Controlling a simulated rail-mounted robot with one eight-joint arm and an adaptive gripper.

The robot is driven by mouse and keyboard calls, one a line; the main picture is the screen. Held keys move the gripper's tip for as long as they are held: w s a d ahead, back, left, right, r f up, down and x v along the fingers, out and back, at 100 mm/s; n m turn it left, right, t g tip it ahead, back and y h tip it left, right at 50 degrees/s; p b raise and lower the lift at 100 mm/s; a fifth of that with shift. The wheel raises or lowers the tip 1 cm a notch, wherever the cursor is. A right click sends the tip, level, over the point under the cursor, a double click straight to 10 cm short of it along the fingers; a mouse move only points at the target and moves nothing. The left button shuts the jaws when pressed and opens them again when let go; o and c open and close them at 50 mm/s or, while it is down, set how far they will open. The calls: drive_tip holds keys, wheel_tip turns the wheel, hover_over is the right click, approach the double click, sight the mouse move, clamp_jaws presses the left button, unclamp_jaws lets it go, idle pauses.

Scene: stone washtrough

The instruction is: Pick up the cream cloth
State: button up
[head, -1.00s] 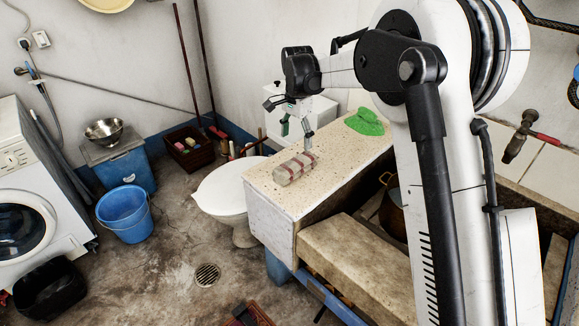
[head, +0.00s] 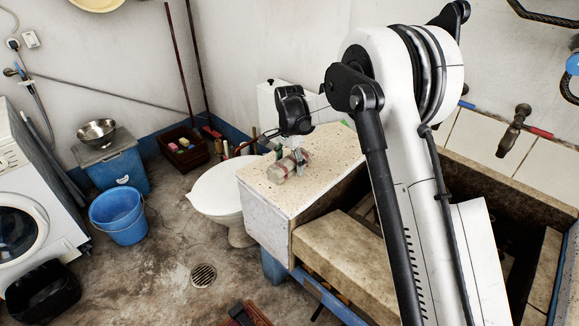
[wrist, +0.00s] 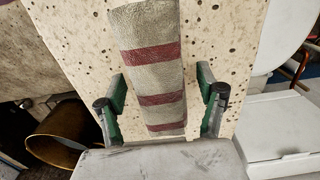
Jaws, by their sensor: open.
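The cream cloth (head: 282,168), folded into a long bundle with dark red stripes, lies on the speckled stone slab (head: 325,150). In the wrist view the cloth (wrist: 152,60) runs up from between my fingers to the top edge. My gripper (wrist: 160,105) is open, with one green-padded finger on each side of the cloth and a gap showing on both sides. In the head view my gripper (head: 297,160) is down at the cloth and partly covers it. Whether the fingertips touch the slab cannot be told.
A white toilet (head: 217,187) stands left of the slab. A lower stone ledge (head: 345,255) lies in front of it, and a brown pot (wrist: 60,140) shows in the wrist view. A blue bucket (head: 117,215) stands on the floor at left.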

drive_tip(key=shift+f, duration=0.2)
drive_tip(key=c, duration=1.4)
drive_tip(key=shift+o, duration=0.2)
drive_tip(key=shift+r, duration=0.1)
